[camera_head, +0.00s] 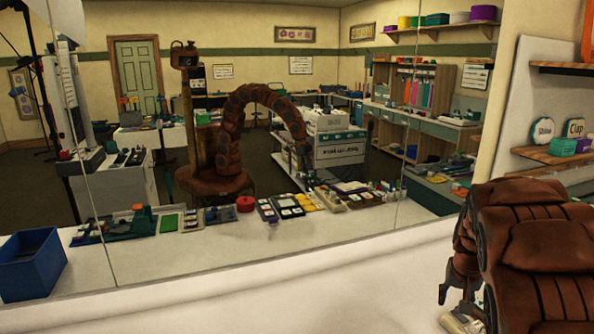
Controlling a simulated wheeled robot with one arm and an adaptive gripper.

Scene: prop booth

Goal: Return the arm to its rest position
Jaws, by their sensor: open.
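My arm comes in at the right edge of the view, a thick brown segmented shape. My gripper (458,298) hangs at its left side, pointing down over the white counter (300,305). Its jaws are open, with nothing visible held between them. A small pale object (461,322) lies just below the fingers, cut by the frame's bottom edge; I cannot tell what it is or whether the fingers touch it. The large mirror (330,240) shows a brown arched arm on a round base, which looks like my own reflection.
The counter's middle is bare. A wooden shelf (552,156) with small signs and boxes is on the right wall above my arm. The mirror rises along the counter's back; several small items show in it.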

